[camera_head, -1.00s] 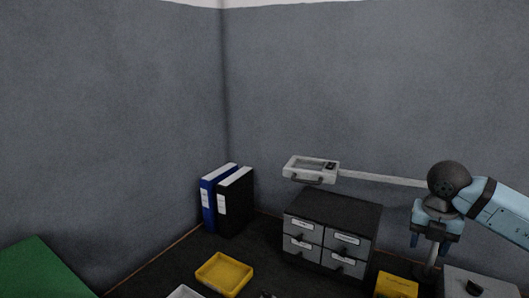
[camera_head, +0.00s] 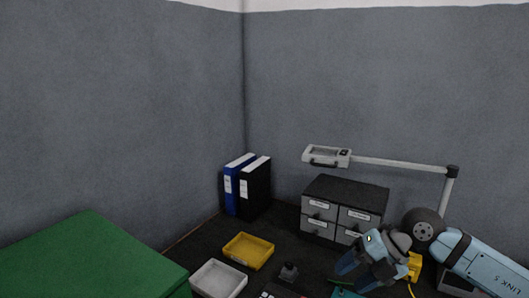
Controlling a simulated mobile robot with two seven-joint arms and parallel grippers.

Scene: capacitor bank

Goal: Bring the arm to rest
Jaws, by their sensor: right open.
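My right arm (camera_head: 485,265) comes in from the lower right, light blue with a dark round joint. Its right gripper (camera_head: 354,274) has blue fingers that point down and left. It is open, and I see nothing between the fingers. It is in front of the grey drawer cabinet (camera_head: 320,229), low over the dark desk. A teal item (camera_head: 345,294) shows partly below the fingers at the bottom edge. My left gripper is not in view.
A yellow tray (camera_head: 262,264), a white tray (camera_head: 217,280) and a small dark knobbed item (camera_head: 288,272) are left of the gripper. Binders (camera_head: 254,190) stand in the corner. A lamp (camera_head: 400,163) reaches over the cabinet. A green surface (camera_head: 85,255) fills the lower left.

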